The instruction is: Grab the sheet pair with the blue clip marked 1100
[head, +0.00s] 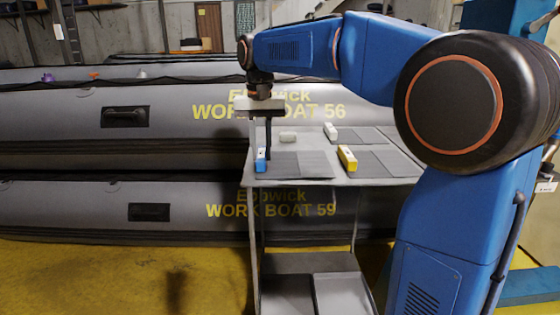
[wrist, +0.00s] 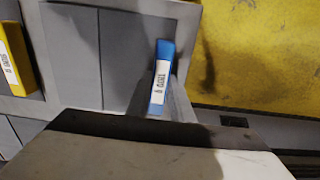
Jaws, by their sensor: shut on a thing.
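The blue clip (head: 261,161) with a white label stands at the front left corner of the trolley top, at the left end of a pair of grey sheets (head: 298,165). In the wrist view the blue clip (wrist: 165,52) shows its label, too small to read surely. My gripper (head: 268,150) reaches straight down at the blue clip and is shut on it. The grey sheets (wrist: 72,50) lie flat to the left there.
A yellow clip (head: 347,158) sits on another grey sheet pair (head: 385,160). A white clip (head: 331,131) and a pale block (head: 288,137) are farther back on the trolley (head: 345,179). Grey inflatable boats (head: 70,210) are stacked behind. Yellow floor (head: 110,275) is open at left.

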